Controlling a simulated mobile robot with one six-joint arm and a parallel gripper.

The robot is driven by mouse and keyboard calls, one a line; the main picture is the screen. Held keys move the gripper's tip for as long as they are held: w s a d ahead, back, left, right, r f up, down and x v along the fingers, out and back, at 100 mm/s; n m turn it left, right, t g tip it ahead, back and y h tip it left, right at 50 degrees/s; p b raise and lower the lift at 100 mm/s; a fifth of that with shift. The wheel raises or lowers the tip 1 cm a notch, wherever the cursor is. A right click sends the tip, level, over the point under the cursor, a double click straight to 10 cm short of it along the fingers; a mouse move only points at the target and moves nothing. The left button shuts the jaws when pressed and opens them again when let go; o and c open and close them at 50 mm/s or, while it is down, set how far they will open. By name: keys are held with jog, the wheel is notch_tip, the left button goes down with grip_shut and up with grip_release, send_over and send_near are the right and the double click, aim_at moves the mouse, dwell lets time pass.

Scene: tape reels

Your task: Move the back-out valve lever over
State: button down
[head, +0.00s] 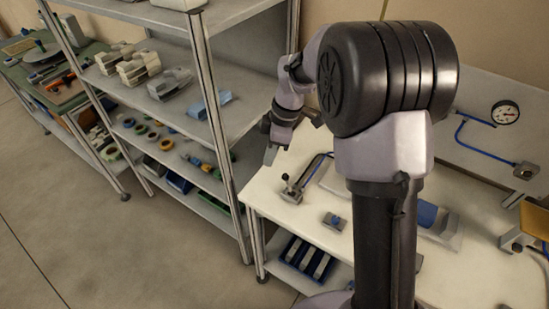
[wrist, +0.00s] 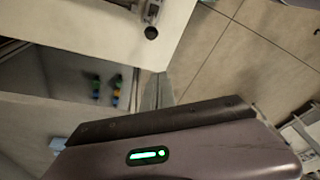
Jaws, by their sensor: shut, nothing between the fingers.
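A small valve block (head: 293,193) with a dark knob-ended lever stands near the left edge of the white bench, with a tube running from it. In the wrist view a round black knob (wrist: 152,33) shows near the bench corner, apart from my fingertips. My gripper (head: 270,156) is above the bench's left end, up and left of the valve block. Its fingers also show in the wrist view (wrist: 157,78), shut and empty. Which valve is the back-out one cannot be read.
A second small block with a blue top (head: 335,221) sits on the bench (head: 298,213). A pressure gauge (head: 505,113) is on the back panel. A metal shelf rack (head: 226,150) with reels and parts stands close to the left. Floor is clear at front left.

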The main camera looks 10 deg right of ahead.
aim_at(288, 183)
notch_tip(288, 183, down, 6)
jog(key=d+b, duration=0.2)
jog(key=shift+s+f, duration=0.15)
jog(key=shift+s, duration=0.25)
jog(key=shift+d, duration=0.1)
jog(key=shift+s+d+f+b, duration=0.1)
jog(key=shift+b, duration=0.7)
